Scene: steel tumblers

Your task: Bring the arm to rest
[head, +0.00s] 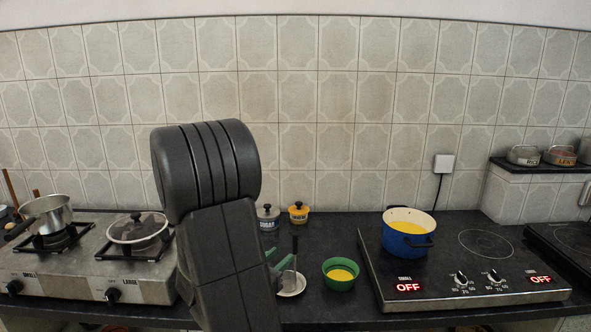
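My dark grey arm (215,225) rises in front of the counter, left of the middle of the head view, and covers what lies behind it. Small green and grey parts (280,264) stick out at its right edge, above a small white saucer (292,291). They look like the end of my gripper, mostly hidden by the arm. I cannot tell whether it is open or shut, or whether it holds anything. A thin dark upright handle (295,246) shows just beside these parts.
A green bowl (340,284) with yellow contents stands right of the saucer. A blue pot (408,243) sits on the electric hob (455,297), whose displays read OFF. A gas stove (75,278) holds a saucepan (47,216) and a lidded pan (138,231). Two lidded jars (298,213) stand behind.

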